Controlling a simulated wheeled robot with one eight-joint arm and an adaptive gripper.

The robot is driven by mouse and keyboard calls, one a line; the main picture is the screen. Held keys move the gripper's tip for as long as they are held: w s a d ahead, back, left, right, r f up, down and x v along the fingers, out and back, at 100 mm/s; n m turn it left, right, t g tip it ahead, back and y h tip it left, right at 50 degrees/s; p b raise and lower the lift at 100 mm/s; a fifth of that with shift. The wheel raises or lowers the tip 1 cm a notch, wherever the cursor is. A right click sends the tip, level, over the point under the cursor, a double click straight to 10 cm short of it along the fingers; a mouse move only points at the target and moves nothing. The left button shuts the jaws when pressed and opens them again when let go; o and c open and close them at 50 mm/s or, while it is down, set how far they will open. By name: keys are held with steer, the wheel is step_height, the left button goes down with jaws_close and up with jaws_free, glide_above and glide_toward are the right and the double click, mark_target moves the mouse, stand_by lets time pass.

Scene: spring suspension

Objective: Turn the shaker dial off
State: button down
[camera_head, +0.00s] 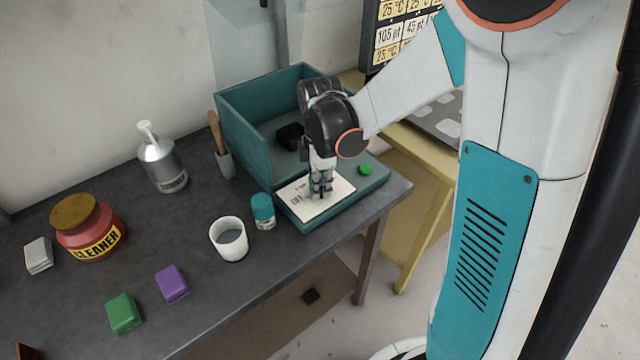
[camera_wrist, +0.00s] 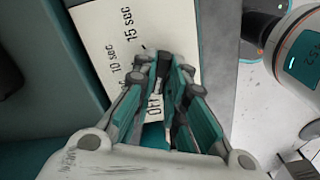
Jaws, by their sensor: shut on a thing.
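The teal shaker (camera_head: 335,212) stands at the right end of the dark table. A white label plate (camera_head: 332,202) on its front carries the dial markings. In the wrist view, the label plate (camera_wrist: 108,30) reads "15 sec", "10 sec" and "OFF". My gripper (camera_head: 320,190) points down over the plate. In the wrist view, my gripper (camera_wrist: 165,75) has its fingers close together around the dial, beside the "OFF" marking. The fingers hide nearly all of the dial, so its pointing direction cannot be told.
A green button (camera_head: 365,169) sits right of the plate. A teal-capped jar (camera_head: 263,212) and a white cup (camera_head: 229,240) stand just left of the shaker. A silver bottle (camera_head: 162,165), red cleaner jar (camera_head: 90,232), purple block (camera_head: 172,284) and green block (camera_head: 124,314) stand farther left.

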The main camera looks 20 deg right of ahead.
steer(key=shift+n, duration=0.3)
steer(key=c, duration=1.6)
jaws_free()
steer(key=shift+c, duration=0.2)
step_height(320, 180, up, 12)
steer(key=s+r+m+t, duration=0.3)
steer(key=s+m+t, duration=0.4)
steer(key=s+m, duration=0.8)
steer(key=shift+r+m, duration=0.15)
steer(key=shift+m, duration=0.95)
